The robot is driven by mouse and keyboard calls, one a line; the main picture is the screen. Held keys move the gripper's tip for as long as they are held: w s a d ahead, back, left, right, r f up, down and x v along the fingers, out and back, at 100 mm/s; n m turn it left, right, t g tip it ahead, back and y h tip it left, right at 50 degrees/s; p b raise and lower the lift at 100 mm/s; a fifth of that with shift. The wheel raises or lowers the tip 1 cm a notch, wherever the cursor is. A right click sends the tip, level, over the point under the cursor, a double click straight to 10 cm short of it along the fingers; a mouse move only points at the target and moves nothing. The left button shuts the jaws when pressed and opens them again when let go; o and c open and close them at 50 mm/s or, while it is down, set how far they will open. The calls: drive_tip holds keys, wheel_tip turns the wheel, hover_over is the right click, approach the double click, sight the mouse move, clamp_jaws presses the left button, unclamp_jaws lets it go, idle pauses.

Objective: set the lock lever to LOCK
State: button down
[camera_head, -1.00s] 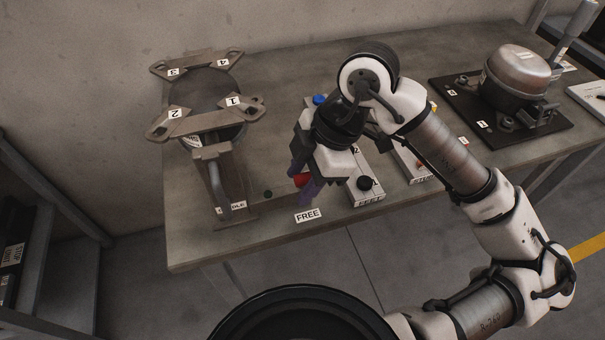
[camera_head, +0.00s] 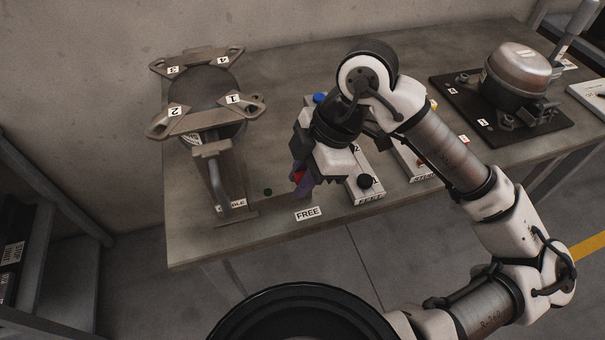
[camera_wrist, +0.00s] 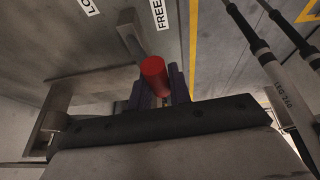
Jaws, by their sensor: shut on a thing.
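The lock lever shows in the wrist view as a grey bar (camera_wrist: 131,38) with a red knob (camera_wrist: 154,72) at its near end. My gripper (camera_wrist: 160,88) has its purple fingers shut on the knob, one on each side. In the head view my gripper (camera_head: 303,186) reaches down at the bench's front, with a bit of the red knob (camera_head: 298,177) showing; the rest of the lever is hidden. The FREE label (camera_head: 307,214) lies just in front of the knob. In the wrist view the FREE label (camera_wrist: 158,14) is right of the bar, and a cut-off "LO" label (camera_wrist: 88,6) is farther left.
A clamp fixture (camera_head: 205,125) with numbered arms and a front handle (camera_head: 222,190) stands left on the bench (camera_head: 200,247). A button box (camera_head: 366,188) is right of my gripper. A compressor (camera_head: 517,75) sits on a black base at the right.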

drive_tip(key=shift+w, duration=0.15)
drive_tip(key=w+b, duration=0.1)
drive_tip(key=b, duration=0.1)
drive_tip(key=w+b, duration=0.1)
drive_tip(key=b, duration=0.1)
drive_tip(key=shift+w+a+r, duration=0.2)
drive_tip(key=shift+a, duration=0.2)
drive_tip(key=shift+g+h, duration=0.3)
drive_tip(key=shift+g, duration=0.4)
drive_tip(key=w+b, duration=0.1)
drive_tip(key=w, duration=0.1)
drive_tip(key=w+a+b, duration=0.1)
drive_tip(key=w+b, duration=0.1)
drive_tip(key=shift+w+a+f, duration=0.15)
drive_tip(key=shift+w+a, duration=0.05)
drive_tip(key=shift+w, duration=0.15)
drive_tip(key=c, duration=1.3)
unclamp_jaws()
drive_tip(key=shift+f, duration=0.1)
